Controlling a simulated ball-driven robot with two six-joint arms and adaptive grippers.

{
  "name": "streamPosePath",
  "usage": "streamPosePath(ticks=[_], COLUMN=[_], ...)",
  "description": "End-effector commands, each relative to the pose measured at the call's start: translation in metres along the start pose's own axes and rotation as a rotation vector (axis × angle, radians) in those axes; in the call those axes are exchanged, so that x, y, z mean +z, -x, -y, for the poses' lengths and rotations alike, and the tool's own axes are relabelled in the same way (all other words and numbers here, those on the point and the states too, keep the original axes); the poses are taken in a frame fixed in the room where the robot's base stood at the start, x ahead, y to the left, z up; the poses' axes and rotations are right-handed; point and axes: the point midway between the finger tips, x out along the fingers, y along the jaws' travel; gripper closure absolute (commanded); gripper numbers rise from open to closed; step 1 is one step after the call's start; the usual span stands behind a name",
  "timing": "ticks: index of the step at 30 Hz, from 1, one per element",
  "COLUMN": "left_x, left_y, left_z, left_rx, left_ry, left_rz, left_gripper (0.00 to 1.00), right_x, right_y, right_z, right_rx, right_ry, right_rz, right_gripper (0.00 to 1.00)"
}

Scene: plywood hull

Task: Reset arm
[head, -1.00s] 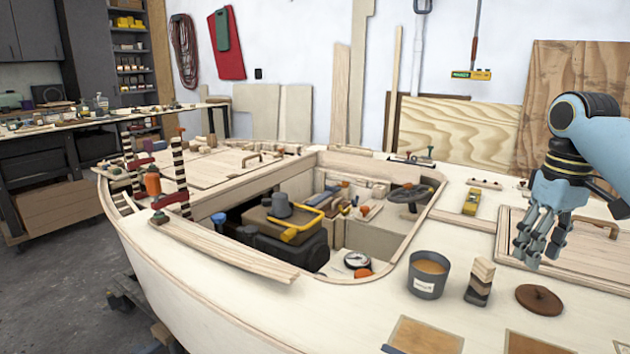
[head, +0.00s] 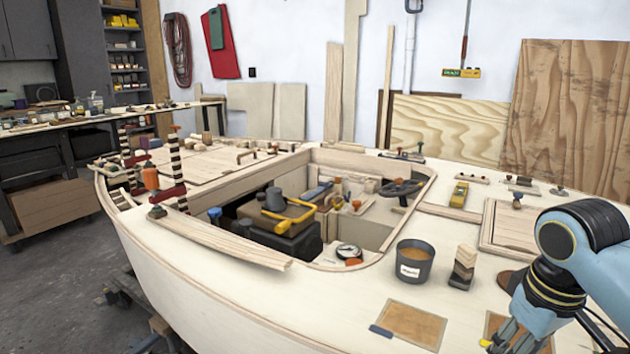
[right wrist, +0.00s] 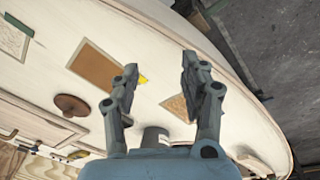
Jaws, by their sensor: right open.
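My right arm comes in from the right in the head view, and its gripper (head: 512,342) is low at the bottom edge, partly cut off. In the right wrist view my right gripper (right wrist: 158,75) is open, its two fingers wide apart with nothing between them. It is over the pale plywood deck (right wrist: 55,60) near the hull's curved edge. A tan rectangular patch (right wrist: 96,65) and a second patch (right wrist: 180,106) lie on the deck below it. My left gripper does not show in the head view.
The open cockpit holds a black case (head: 285,243) with a yellow-handled tool. Beyond the hull edge is grey floor (right wrist: 270,40).

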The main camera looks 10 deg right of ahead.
Motion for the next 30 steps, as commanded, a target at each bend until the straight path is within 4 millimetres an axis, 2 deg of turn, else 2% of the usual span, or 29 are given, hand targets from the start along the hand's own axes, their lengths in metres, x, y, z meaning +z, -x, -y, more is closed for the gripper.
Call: streamPosePath(ticks=[1, 3, 9, 15, 22, 30], left_x=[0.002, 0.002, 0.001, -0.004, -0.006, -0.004], left_y=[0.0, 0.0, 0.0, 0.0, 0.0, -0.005], left_z=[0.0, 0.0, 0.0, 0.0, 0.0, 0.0], left_rx=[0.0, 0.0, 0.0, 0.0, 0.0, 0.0], left_ry=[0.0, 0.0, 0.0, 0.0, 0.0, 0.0], left_rz=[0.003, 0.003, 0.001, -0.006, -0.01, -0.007], left_gripper=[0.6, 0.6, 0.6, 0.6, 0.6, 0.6], right_x=[0.019, 0.04, 0.087, 0.122, 0.151, 0.145], right_y=[-0.005, -0.006, 0.003, 0.02, 0.039, -0.036], right_z=[0.015, 0.032, 0.065, 0.083, 0.093, 0.09], right_rx=[-0.001, 0.003, 0.012, 0.02, 0.033, 0.031], right_ry=[0.003, 0.001, -0.021, -0.052, -0.092, -0.095], right_rz=[-0.012, -0.038, -0.101, -0.145, -0.184, -0.152], right_gripper=[0.55, 0.55, 0.55, 0.55, 0.55, 0.55])
